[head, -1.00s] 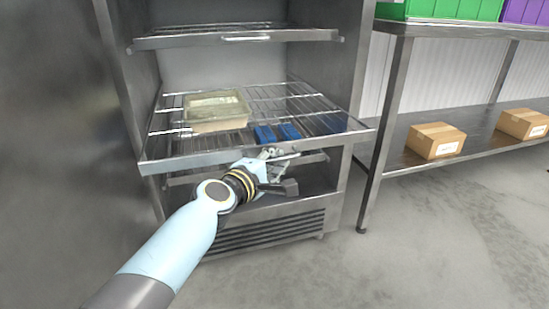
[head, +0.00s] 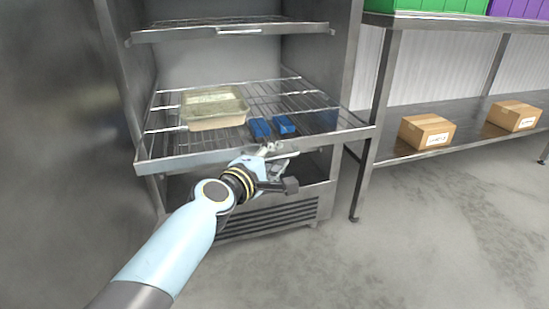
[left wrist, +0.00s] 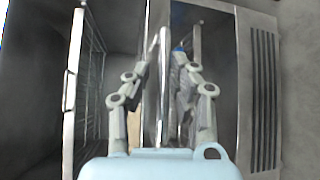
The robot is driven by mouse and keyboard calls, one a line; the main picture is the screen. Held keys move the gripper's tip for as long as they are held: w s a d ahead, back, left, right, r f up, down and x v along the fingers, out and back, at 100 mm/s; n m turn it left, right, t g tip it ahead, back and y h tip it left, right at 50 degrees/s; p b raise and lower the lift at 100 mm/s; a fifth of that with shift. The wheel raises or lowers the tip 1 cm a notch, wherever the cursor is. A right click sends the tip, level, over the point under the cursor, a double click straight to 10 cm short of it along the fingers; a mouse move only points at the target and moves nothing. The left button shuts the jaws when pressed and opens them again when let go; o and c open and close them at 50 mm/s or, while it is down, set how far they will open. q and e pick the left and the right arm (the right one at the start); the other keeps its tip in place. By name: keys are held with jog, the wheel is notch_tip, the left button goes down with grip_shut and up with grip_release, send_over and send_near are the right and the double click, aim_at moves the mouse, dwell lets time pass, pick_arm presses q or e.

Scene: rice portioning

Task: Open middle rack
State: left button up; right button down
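The middle rack (head: 160,158) is a wire shelf with a metal front rim, standing well out of the steel cabinet. My left gripper (head: 268,152) is at the middle of its front edge. In the left wrist view, the fingers of my left gripper (left wrist: 161,62) lie on either side of the bright handle bar (left wrist: 161,110) and are drawn in around it. The exact contact at the fingertips is hard to make out. My right gripper is not in view.
A shallow pale tray (head: 214,121) and small blue objects (head: 261,128) are on the rack. An upper rack (head: 190,34) sits inside the cabinet. A shelf unit (head: 385,150) with cardboard boxes (head: 427,132) stands at right. The floor in front (head: 400,240) is clear.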

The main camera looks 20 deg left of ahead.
pick_arm(q)
jog(key=shift+o, duration=0.7)
jog(key=shift+f, duration=0.1)
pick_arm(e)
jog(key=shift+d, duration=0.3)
pick_arm(q)
jog(key=shift+s, duration=0.35)
jog(key=v, duration=1.1)
jog(key=shift+s, duration=0.15)
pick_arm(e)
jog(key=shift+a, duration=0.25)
pick_arm(q)
jog(key=shift+a, duration=0.1)
